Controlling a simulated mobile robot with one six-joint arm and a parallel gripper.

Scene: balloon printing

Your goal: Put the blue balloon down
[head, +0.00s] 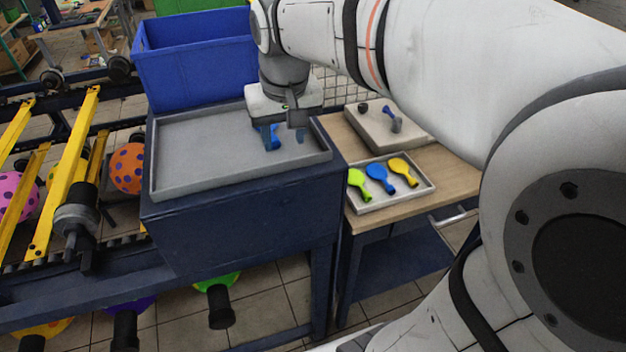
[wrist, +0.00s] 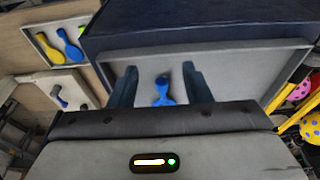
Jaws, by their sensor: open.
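A blue balloon (head: 273,138) is at the large grey tray (head: 185,165), below my gripper (head: 284,138). In the wrist view the balloon (wrist: 162,94) shows between the two spread fingers of my gripper (wrist: 160,68), with gaps on both sides. The gripper is open and low over the tray. The balloon appears to lie on the tray floor, though exact contact is hard to tell. My gripper partly hides it in the head view.
A small tray (head: 357,205) on the wooden table (head: 440,170) holds green, blue and yellow balloons. Behind it a pale box (head: 372,128) holds small items. A blue bin (head: 195,65) stands behind the grey tray. A rack with printed balloons (head: 127,167) is at left.

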